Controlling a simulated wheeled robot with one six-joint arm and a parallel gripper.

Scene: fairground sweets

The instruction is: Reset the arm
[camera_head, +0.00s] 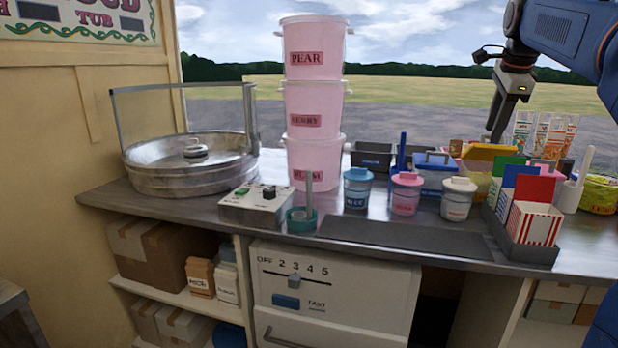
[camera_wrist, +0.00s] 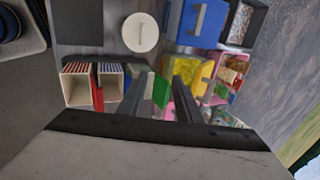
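My gripper (camera_head: 497,128) hangs at the right of the head view, fingers pointing down, above the back of the counter. In the wrist view my gripper (camera_wrist: 163,82) shows two dark fingers apart, with nothing held between them. In the head view the striped carton (camera_head: 531,224) stands in a dark holder (camera_head: 537,252) in front of and below my gripper.
Three stacked pink tubs (camera_head: 314,105) rise mid-counter. A round metal pan (camera_head: 188,165) with a clear guard stands left. Several lidded cups (camera_head: 458,199) line the counter. A dark mat (camera_head: 404,236) lies bare at the front edge. Open air surrounds the raised arm.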

